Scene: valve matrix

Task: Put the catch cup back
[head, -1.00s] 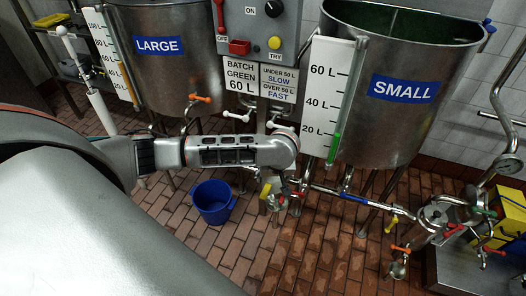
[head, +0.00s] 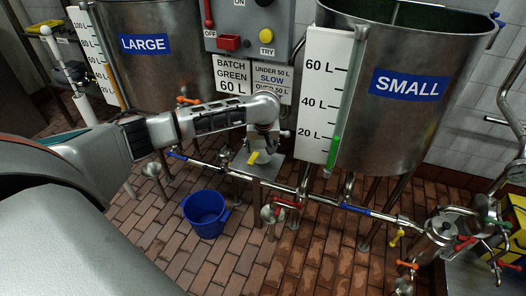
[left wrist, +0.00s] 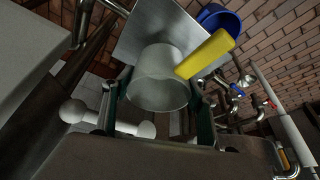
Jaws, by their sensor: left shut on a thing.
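The catch cup (left wrist: 160,75) is a pale grey cup with a yellow handle (left wrist: 207,53). In the left wrist view it sits between the two fingers of my left gripper (left wrist: 160,112), which is shut on it. In the head view my left gripper (head: 264,142) hides most of the cup, and the yellow handle (head: 253,157) shows below it. A flat grey metal plate (head: 268,172) lies under the cup; it also shows in the left wrist view (left wrist: 150,28). I cannot tell whether the cup touches the plate. My right gripper is not in view.
A blue bucket (head: 205,213) stands on the brick floor. A pipe (head: 325,199) with coloured valve handles runs below the SMALL tank (head: 395,110). The LARGE tank (head: 150,70) and the control box (head: 258,25) stand behind my arm.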

